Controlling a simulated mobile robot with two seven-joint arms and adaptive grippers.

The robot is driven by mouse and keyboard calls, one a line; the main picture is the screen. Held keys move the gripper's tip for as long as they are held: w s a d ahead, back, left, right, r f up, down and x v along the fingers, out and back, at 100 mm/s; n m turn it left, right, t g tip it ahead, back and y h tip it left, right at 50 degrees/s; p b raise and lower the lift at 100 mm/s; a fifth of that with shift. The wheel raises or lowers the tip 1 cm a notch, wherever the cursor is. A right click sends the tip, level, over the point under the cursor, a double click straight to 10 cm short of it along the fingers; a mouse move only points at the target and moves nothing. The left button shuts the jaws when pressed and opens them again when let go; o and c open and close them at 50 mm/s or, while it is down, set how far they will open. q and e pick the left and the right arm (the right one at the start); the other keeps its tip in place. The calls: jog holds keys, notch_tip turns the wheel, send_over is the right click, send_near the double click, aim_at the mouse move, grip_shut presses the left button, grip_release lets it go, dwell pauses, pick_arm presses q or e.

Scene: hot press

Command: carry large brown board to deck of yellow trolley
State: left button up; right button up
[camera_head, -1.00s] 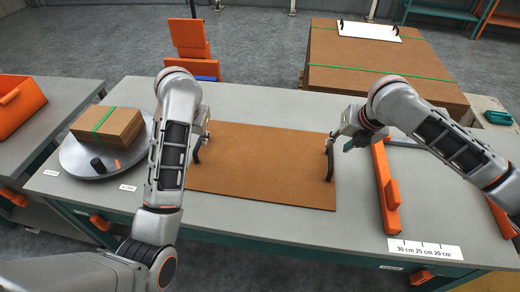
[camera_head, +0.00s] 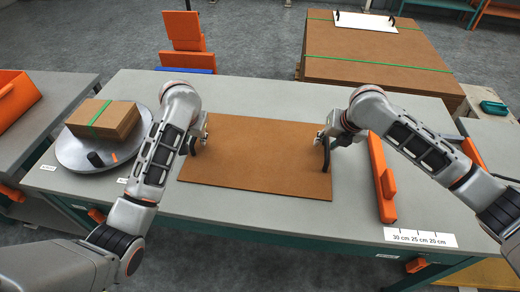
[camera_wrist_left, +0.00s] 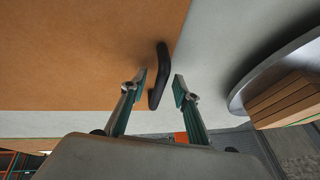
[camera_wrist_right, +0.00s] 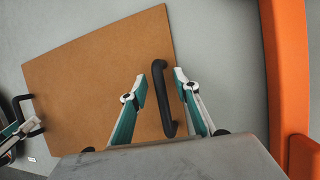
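The large brown board (camera_head: 255,165) lies flat on the grey workbench, with a black handle at each short end. In the left wrist view, the left handle (camera_wrist_left: 160,75) stands between the two parted fingers of my left gripper (camera_wrist_left: 160,88). In the right wrist view, the right handle (camera_wrist_right: 162,95) stands between the parted fingers of my right gripper (camera_wrist_right: 160,88). Both grippers are open, with gaps visible beside the handles. The yellow trolley is not clearly seen; a yellow surface (camera_head: 485,273) shows at the lower right corner.
A round grey turntable (camera_head: 75,155) with a strapped brown stack (camera_head: 103,118) is left of the board. An orange bar (camera_head: 381,180) and a scale strip (camera_head: 420,237) are on the right. A larger strapped stack (camera_head: 370,55) stands behind the bench.

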pick_arm(q)
jog(key=shift+w+f, duration=0.1)
jog(key=shift+f, duration=0.05)
pick_arm(e)
jog(key=shift+f, duration=0.15)
pick_arm(q)
grip_shut()
pick_arm(e)
grip_shut()
jog(key=shift+w, duration=0.1)
